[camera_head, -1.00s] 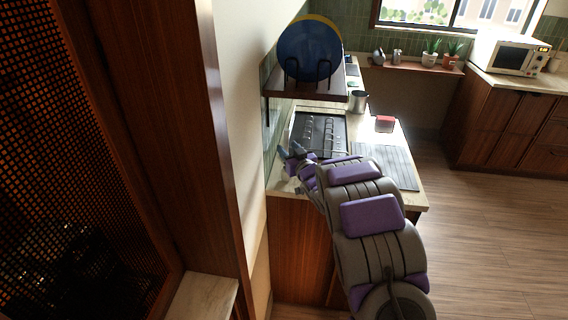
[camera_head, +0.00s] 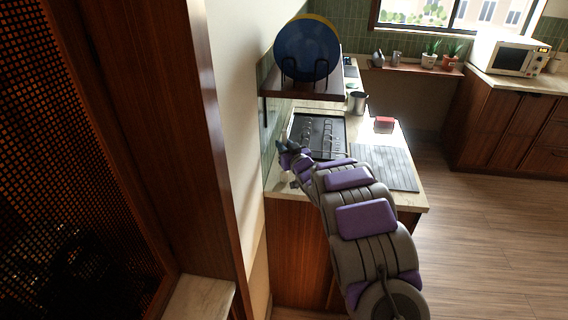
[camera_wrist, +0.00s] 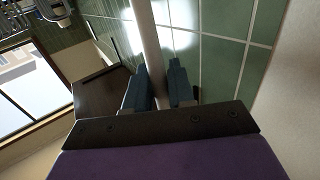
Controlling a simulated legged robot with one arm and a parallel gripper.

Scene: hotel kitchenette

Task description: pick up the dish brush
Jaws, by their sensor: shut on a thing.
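My gripper (camera_head: 286,147) is above the left edge of the counter, close to the tiled wall. In the wrist view my gripper (camera_wrist: 161,88) has its two blue-grey fingers closed around a pale, slim rod. This looks like the handle of the dish brush (camera_wrist: 147,40). The handle runs from between the fingers up to the top edge of the wrist view. The brush head cannot be made out in either view.
The counter (camera_head: 407,202) holds a black drying tray (camera_head: 336,133), a grey ribbed mat (camera_head: 383,167), a metal cup (camera_head: 358,102) and a red-topped block (camera_head: 384,122). A wall shelf (camera_head: 300,88) with a blue plate (camera_head: 308,50) overhangs its left side. A tall cabinet (camera_head: 165,100) stands at left.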

